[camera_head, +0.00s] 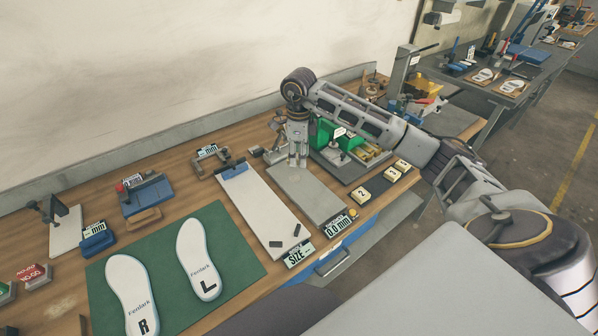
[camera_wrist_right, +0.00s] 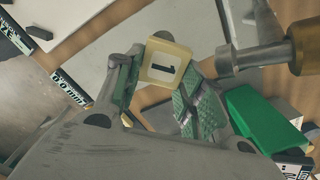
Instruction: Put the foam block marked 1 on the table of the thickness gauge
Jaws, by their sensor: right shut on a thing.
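The cream foam block marked 1 (camera_wrist_right: 166,66) is between the pads of my right gripper (camera_wrist_right: 163,84), with its number facing the wrist camera. In the head view my right gripper (camera_head: 298,160) points down over the far end of a long grey plate (camera_head: 318,200), which looks like the table of the thickness gauge. The block cannot be made out there. A display reading 0.0 mm (camera_head: 340,225) stands at the plate's near end. In the wrist view a metal foot on a brass-coloured cylinder (camera_wrist_right: 262,58) is just right of the block. My left gripper is not in view.
Blocks marked 2 (camera_head: 363,194) and 3 (camera_head: 392,175) sit on a dark strip to the right. A green part (camera_head: 325,134) stands close to my gripper. A white board (camera_head: 255,205) lies to the left, then two insoles on a green mat (camera_head: 235,245).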

